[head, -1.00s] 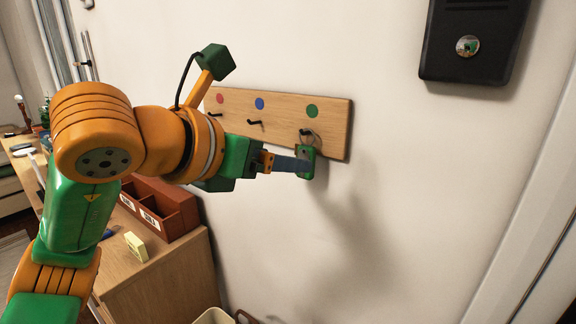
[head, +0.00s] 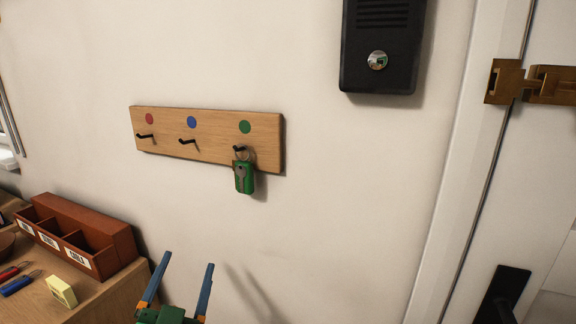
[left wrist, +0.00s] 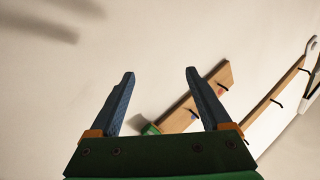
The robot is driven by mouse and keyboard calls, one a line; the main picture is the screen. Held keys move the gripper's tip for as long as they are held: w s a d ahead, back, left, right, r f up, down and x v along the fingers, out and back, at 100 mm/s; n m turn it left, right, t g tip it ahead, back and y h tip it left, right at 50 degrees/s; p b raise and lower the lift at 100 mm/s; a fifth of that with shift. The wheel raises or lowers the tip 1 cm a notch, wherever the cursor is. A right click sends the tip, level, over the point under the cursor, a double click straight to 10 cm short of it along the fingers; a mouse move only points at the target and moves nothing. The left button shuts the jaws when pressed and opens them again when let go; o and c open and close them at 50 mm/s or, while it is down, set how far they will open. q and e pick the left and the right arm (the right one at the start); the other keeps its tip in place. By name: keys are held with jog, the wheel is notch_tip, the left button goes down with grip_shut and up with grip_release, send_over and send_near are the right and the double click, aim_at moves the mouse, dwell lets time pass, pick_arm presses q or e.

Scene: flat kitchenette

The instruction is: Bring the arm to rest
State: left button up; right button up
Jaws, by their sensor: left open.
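My left gripper (head: 181,284) is at the bottom of the head view, below the hook board, with its two blue fingers apart and nothing between them. In the left wrist view its fingers (left wrist: 160,98) are also spread and empty. A green key fob with a key (head: 244,178) hangs by its ring on the hook under the green dot of the wooden hook board (head: 215,147). My right gripper is not in view.
A dark wall box (head: 381,45) is at the upper right. A door with a brass latch (head: 540,83) and black handle (head: 503,295) is at the right. A cabinet at the left bears a brown compartment box (head: 85,235), a yellow block (head: 62,291) and red and blue key fobs (head: 18,286).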

pick_arm(q)
jog(key=s+a+f+n+g, duration=0.1)
jog(key=s+f+g, duration=0.4)
jog(key=f, duration=0.5)
jog(key=s+f+n+g, duration=0.1)
jog(key=s+f+g, duration=0.3)
jog(key=f, duration=0.6)
jog(key=s+d+f+g+h, duration=0.1)
jog(key=s+d+f+g, duration=0.1)
jog(key=s+f+g, duration=0.95)
jog(key=s+f+t+p, duration=0.3)
jog(key=s+f, duration=0.1)
jog(key=f, duration=0.7)
jog(key=s+a+f+g+p, duration=0.1)
jog(key=s+a+f, duration=0.1)
jog(key=s+f, duration=0.6)
jog(key=s, duration=0.4)
jog(key=shift+s+f+p, duration=0.3)
jog(key=shift+s+p, duration=0.05)
jog(key=shift+p, duration=0.05)
jog(key=shift+a, duration=0.15)
